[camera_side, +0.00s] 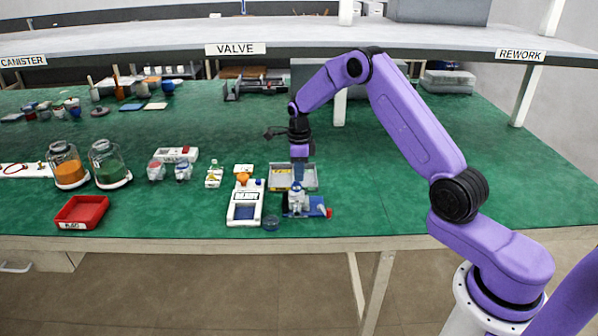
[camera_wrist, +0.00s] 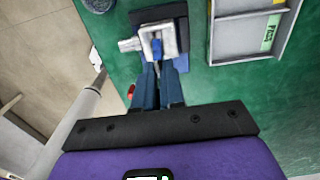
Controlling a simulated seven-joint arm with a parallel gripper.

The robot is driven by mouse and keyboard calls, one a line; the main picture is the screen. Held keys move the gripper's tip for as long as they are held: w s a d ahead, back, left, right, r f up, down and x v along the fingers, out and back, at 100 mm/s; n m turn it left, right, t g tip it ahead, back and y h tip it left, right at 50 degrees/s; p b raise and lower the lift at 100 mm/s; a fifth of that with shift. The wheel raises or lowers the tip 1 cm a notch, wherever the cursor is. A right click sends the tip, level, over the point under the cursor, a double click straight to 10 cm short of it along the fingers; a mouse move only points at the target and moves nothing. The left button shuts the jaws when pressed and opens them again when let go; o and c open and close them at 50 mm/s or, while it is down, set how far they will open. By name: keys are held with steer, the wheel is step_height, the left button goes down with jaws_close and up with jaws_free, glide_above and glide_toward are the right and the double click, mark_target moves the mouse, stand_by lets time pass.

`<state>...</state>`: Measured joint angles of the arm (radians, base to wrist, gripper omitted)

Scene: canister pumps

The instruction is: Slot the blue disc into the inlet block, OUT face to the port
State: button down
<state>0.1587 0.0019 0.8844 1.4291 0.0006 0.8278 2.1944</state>
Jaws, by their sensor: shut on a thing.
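The inlet block (camera_side: 297,201) is a grey-white block on a dark blue base near the table's front edge, with a red knob at its right. In the wrist view the block (camera_wrist: 171,39) has an open slot facing me. My gripper (camera_wrist: 158,68) points down at it, its dark blue fingers close together. A small blue piece (camera_wrist: 157,48), which I take for the blue disc, shows edge-on between the fingertips and at the slot. Its OUT marking is not readable, and I cannot tell how deep it sits. In the side view my gripper (camera_side: 298,182) is directly above the block.
A grey divided tray (camera_side: 281,187) stands just behind the block. A white device (camera_side: 246,203) and a small round dark container (camera_side: 271,223) are at the left. A red bin (camera_side: 81,212) and jars are farther left. The green mat to the right is clear.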

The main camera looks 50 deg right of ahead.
mark_target(299, 184)
steer(key=shift+f, duration=2.5)
steer(key=c, duration=1.1)
jaws_free()
steer(key=shift+c, duration=0.2)
steer(key=shift+r, duration=0.1)
step_height(299, 184, up, 17)
steer(key=shift+r, duration=0.15)
